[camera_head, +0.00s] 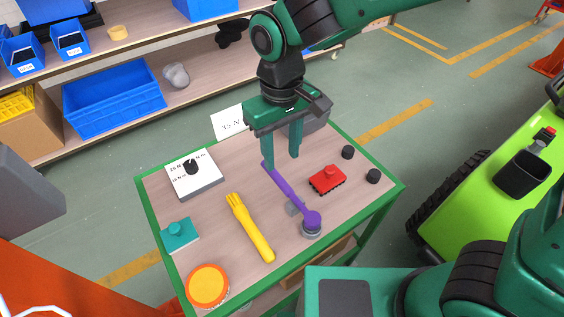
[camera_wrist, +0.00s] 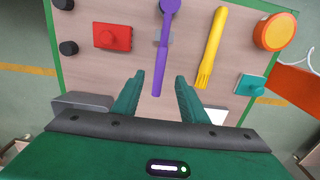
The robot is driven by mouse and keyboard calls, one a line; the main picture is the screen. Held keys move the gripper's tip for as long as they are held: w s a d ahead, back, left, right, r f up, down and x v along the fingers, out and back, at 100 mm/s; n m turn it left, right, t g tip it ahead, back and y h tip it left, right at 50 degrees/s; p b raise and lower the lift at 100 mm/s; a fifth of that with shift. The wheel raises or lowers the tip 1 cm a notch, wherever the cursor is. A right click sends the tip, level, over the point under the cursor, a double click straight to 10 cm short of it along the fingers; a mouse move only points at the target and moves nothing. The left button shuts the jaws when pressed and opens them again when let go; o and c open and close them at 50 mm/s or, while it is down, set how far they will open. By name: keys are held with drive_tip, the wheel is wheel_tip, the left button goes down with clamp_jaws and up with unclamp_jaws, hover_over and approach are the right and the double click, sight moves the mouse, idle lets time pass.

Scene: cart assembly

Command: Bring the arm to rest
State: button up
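My gripper (camera_head: 281,162) is open over the cart top, with its two green fingers pointing down and apart. In the wrist view, my gripper (camera_wrist: 160,78) has the handle end of a purple tool (camera_wrist: 162,52) in line between its fingers. The purple tool (camera_head: 290,190) lies across the cart, its round end at a grey cylindrical part (camera_head: 311,232). The gap in height between the fingers and the handle is hard to tell. Nothing appears gripped.
The green-edged cart (camera_head: 205,255) holds a yellow tool (camera_head: 249,228), red block (camera_head: 327,180), teal block (camera_head: 180,235), orange disc (camera_head: 207,285), white dial plate (camera_head: 194,175) and two black knobs (camera_head: 373,176). Shelves stand behind left. A green vehicle (camera_head: 500,160) stands right.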

drive_tip(key=shift+r, duration=1.15)
drive_tip(key=w+d+r+m, duration=0.1)
drive_tip(key=w+d+m, duration=0.15)
drive_tip(key=d, duration=1.05)
drive_tip(key=w+d+r+m, duration=0.15)
drive_tip(key=d+m, duration=0.25)
drive_tip(key=d, duration=0.9)
drive_tip(key=s+d+f+m, duration=0.1)
drive_tip(key=s+d+m, duration=0.6)
drive_tip(key=s+d, duration=0.8)
drive_tip(key=shift+s+d, duration=0.25)
drive_tip(key=shift+d, duration=0.85)
